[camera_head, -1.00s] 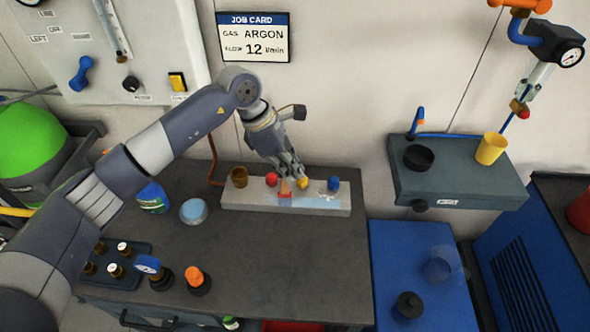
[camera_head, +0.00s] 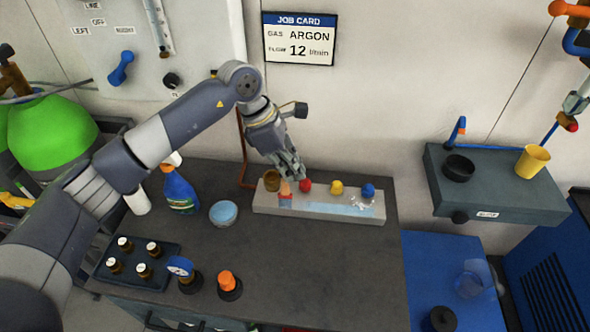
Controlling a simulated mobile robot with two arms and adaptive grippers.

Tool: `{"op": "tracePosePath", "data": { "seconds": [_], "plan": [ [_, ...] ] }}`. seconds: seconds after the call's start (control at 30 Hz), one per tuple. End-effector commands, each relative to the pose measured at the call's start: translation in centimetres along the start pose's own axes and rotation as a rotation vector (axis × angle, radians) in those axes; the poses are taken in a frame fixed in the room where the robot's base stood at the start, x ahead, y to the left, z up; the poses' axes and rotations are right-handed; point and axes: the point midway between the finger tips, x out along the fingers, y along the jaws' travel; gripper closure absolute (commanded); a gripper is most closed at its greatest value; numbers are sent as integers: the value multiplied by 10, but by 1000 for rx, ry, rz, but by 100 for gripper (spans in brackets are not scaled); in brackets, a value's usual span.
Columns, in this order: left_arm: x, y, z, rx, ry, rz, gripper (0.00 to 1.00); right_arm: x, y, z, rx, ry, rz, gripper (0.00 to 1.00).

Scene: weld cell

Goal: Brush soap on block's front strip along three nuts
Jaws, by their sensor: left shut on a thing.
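The pale block (camera_head: 262,208) lies on the grey bench against the wall. A brown fitting (camera_head: 271,180) stands at its left end, then the red nut (camera_head: 305,186), the yellow nut (camera_head: 337,188) and the blue nut (camera_head: 368,191). My left gripper (camera_head: 290,176) is shut on a small brush (camera_head: 285,195), whose tip is at the block's front strip between the brown fitting and the red nut. White foam (camera_head: 361,203) shows by the blue nut. My right gripper is out of view.
A round light blue tub (camera_head: 223,213) and a blue spray bottle (camera_head: 180,192) stand left of the block. The bench before the block is clear.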

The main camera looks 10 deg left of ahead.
Motion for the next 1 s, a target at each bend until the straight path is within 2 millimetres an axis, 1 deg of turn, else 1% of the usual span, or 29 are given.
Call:
{"op": "tracePosePath", "data": {
  "seconds": [0.03,0.07,0.2,0.43,0.6,0.77,1.0],
  "plan": [
    [-18,1,7,3,-2,7,100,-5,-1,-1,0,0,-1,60],
    [-18,1,6,1,-1,5,100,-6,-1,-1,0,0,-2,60],
    [-30,1,10,0,-2,5,100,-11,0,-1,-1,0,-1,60],
    [-51,1,15,-2,-2,6,100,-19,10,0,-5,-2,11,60],
    [-66,1,19,-4,-3,7,100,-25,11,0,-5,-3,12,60],
    [-73,0,21,-6,-3,7,100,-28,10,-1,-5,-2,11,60],
    [-73,0,21,-6,-3,7,100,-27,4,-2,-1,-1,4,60]
  ]
}}
